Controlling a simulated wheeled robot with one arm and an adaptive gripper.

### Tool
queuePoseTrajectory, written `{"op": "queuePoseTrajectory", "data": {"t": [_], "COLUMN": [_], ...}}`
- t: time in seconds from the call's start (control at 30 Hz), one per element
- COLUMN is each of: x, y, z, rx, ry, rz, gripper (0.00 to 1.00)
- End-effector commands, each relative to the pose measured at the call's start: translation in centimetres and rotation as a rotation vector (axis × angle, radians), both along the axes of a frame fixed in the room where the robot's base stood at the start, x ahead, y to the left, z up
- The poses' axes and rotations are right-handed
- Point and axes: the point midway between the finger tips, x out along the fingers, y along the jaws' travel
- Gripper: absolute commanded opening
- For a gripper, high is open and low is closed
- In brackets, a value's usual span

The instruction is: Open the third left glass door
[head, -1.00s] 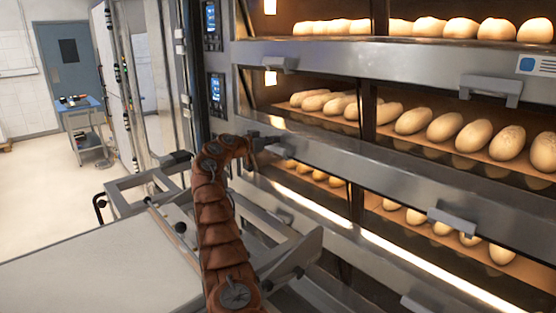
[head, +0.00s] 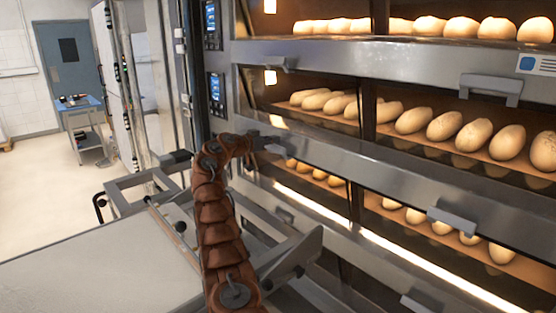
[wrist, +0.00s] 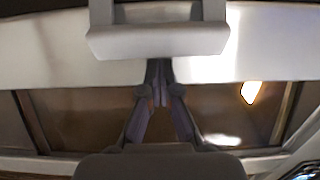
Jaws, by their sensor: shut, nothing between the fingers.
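The oven's left column has glass doors stacked one above another. The left glass pane (head: 305,177) near my gripper has loaves behind it and is closed. My gripper (head: 262,141) is at the metal rail on the left, beside a grey handle that my arm partly hides in the head view. In the wrist view the handle (wrist: 157,40) is a wide grey bar on a pale rail. My gripper's fingers (wrist: 160,72) are together and empty, just below the bar in the picture, not around it. Whether they touch it is unclear.
Another left handle (head: 280,64) is above, and right-hand handles (head: 490,90) and (head: 452,221) stick out from the rails. A metal loader frame with a pale belt (head: 100,265) stands close on the left. A blue-topped cart (head: 80,105) is far back on open floor.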

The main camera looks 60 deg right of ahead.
Motion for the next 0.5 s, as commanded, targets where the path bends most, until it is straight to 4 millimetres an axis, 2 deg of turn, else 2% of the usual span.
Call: {"op": "queuePoseTrajectory", "data": {"t": [0.17,0.5], "x": [0.0,0.0], "y": [0.0,0.1], "z": [-0.2,-1.9], "rx": [0.000,0.001], "ry": [0.000,0.000], "rz": [0.000,0.000], "gripper": [0.00,0.00]}}
